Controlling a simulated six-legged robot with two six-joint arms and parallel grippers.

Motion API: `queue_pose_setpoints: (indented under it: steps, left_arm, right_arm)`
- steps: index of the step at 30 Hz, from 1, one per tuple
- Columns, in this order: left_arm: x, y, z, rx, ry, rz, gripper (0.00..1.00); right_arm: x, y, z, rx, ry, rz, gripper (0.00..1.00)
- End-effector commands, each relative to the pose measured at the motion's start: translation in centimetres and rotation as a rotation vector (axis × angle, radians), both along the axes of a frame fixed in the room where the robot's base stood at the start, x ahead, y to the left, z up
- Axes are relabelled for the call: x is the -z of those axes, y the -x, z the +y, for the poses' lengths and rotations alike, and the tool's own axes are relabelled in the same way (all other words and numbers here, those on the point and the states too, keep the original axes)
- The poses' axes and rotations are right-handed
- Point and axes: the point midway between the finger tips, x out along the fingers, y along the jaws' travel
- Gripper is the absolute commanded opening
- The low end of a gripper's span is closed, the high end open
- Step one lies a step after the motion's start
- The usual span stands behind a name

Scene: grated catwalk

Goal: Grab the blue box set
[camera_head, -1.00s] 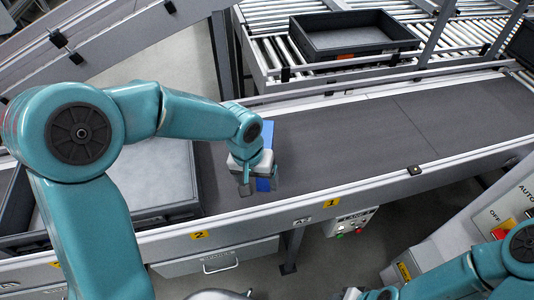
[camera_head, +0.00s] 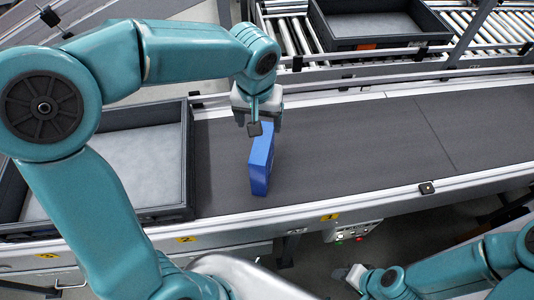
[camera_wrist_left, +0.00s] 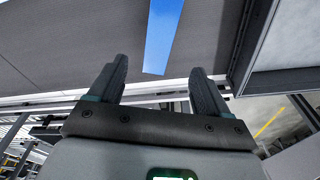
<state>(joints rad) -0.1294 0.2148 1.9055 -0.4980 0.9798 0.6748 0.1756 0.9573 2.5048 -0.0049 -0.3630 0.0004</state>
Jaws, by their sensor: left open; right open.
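A slim blue box (camera_head: 262,160) stands upright on the dark conveyor belt in the head view. In the left wrist view, part of the blue box (camera_wrist_left: 163,36) shows beyond the fingertips, between the two fingers' lines. My left gripper (camera_head: 258,122) is open at the far, upper end of the box, and nothing is held between its fingers. Its fingers (camera_wrist_left: 160,72) are spread apart in the wrist view. My right gripper (camera_head: 345,276) is open and low, in front of the conveyor's near edge, away from the box.
A grey tray (camera_head: 188,165) lies on the belt just left of the box. Another dark tray (camera_head: 380,43) sits on the rollers behind. The belt (camera_head: 370,140) right of the box is clear. A metal rail (camera_head: 390,199) runs along its near edge.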

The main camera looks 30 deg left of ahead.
Motion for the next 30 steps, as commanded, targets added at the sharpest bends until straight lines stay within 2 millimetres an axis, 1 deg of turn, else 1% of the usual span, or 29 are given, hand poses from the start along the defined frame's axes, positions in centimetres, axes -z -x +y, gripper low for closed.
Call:
queue_pose_setpoints:
  steps: [3, 9, 12, 15, 20, 24, 27, 30]
  left_arm:
    - [2.3, 0.2, 0.1, 0.001, 0.0, 0.01, 0.78]
    - [7.0, -0.1, 0.3, 0.002, 0.0, 0.008, 0.78]
    - [8.9, -0.4, 0.3, 0.003, 0.0, 0.006, 0.78]
    - [10.1, -0.6, 0.4, 0.001, 0.0, 0.005, 0.78]
    - [11.2, -0.9, 0.3, 0.002, 0.001, 0.005, 0.78]
    - [13.4, -1.3, 0.1, 0.002, 0.002, 0.008, 0.78]
    - [14.9, -1.6, 0.1, 0.001, 0.001, 0.005, 0.78]
    - [15.7, -1.9, 0.2, 0.001, 0.001, 0.003, 0.78]
  right_arm:
    - [0.0, 0.0, 0.0, 0.001, 0.0, 0.0, 0.43]
    - [-0.1, 0.0, 0.0, 0.0, 0.0, 0.0, 0.43]
    - [-0.2, 0.0, 0.0, 0.0, 0.0, 0.0, 0.43]
    - [-0.2, 0.0, 0.0, 0.0, 0.0, 0.0, 0.43]
    - [-0.4, 0.0, 0.0, 0.0, 0.0, 0.0, 0.43]
    - [-1.0, 0.0, 0.0, 0.0, 0.0, 0.0, 0.43]
    - [-1.0, 0.0, 0.0, 0.0, 0.0, 0.0, 0.43]
    - [-1.0, 0.0, 0.0, 0.0, 0.0, 0.0, 0.43]
